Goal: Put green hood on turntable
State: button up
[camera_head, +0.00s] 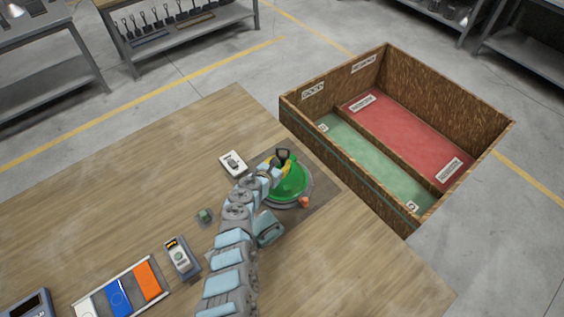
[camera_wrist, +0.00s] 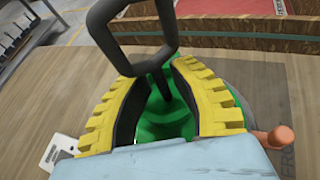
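The green hood (camera_head: 291,184) sits on the round grey turntable (camera_head: 306,199) at the right part of the table, and looks level. Its black loop handle (camera_head: 282,155) stands up from its top. In the wrist view the green hood (camera_wrist: 165,130) shows between and behind the fingers. My gripper (camera_head: 279,168) is over the hood, with its yellow fingers (camera_wrist: 155,75) on either side of the handle's stem. A gap shows between the black finger pads, so it looks open around the stem. An orange knob (camera_head: 304,202) sticks out at the turntable's near side. My arm hides part of the hood's left side.
A wooden crate (camera_head: 400,210) with green and red compartments stands beyond the table's right edge. A small white device (camera_head: 233,163), a green cube (camera_head: 205,215), a handheld meter (camera_head: 181,257) and a tray of coloured cards (camera_head: 120,291) lie on the table. The table's left middle is clear.

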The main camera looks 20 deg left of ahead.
jog(key=shift+o, duration=0.6)
jog(key=shift+s, duration=0.35)
jog(key=shift+v, duration=1)
jog(key=shift+s+a+r, duration=0.1)
jog(key=shift+r, duration=0.2)
jog(key=shift+s+r, duration=0.1)
jog(key=shift+s, duration=0.35)
jog(key=shift+s+a+r, duration=0.15)
jog(key=shift+s+a, duration=0.05)
jog(key=shift+s, duration=0.35)
jog(key=v, duration=0.6)
jog(key=shift+s+r, duration=0.25)
jog(key=shift+s, duration=0.15)
